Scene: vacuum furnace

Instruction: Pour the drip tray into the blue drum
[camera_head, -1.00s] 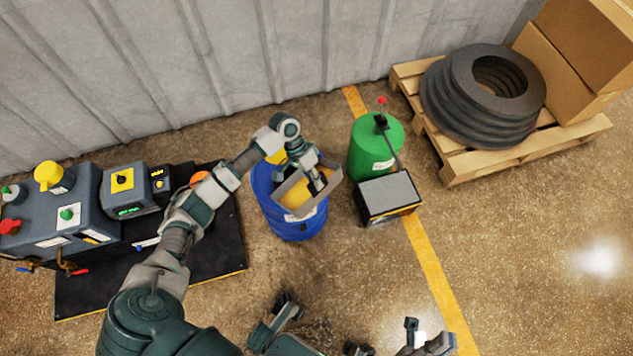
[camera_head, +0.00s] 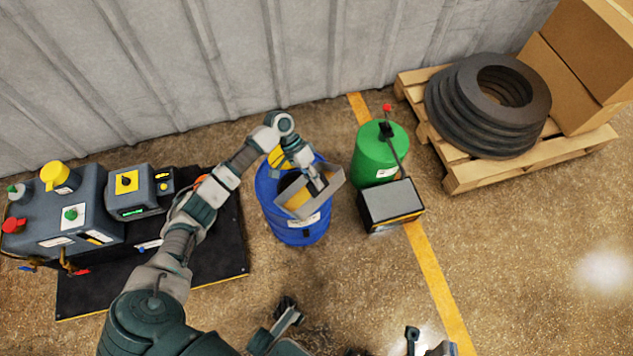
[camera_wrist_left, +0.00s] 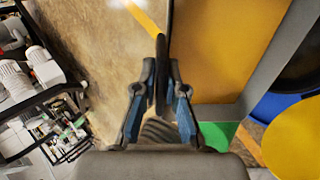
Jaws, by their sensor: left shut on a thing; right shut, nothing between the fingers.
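The drip tray (camera_head: 298,200) is a grey box-like tray with a yellow-orange inside, held tilted over the open top of the blue drum (camera_head: 300,232). My left gripper (camera_head: 318,184) is shut on the tray's edge. In the left wrist view the fingers (camera_wrist_left: 160,95) are closed on a thin dark edge, beside the tray's orange surface (camera_wrist_left: 228,50) and grey rim (camera_wrist_left: 272,62). The blue drum (camera_wrist_left: 272,106) shows behind the rim. I cannot tell whether liquid is flowing. My right gripper (camera_head: 412,340) is only partly in view at the bottom edge, shut and empty.
A green can (camera_head: 378,158) and a grey-topped box (camera_head: 391,202) stand right of the drum. A pump unit (camera_head: 75,215) sits on a black mat at left. A pallet (camera_head: 470,178) with black rings stands at back right. The floor in front is clear.

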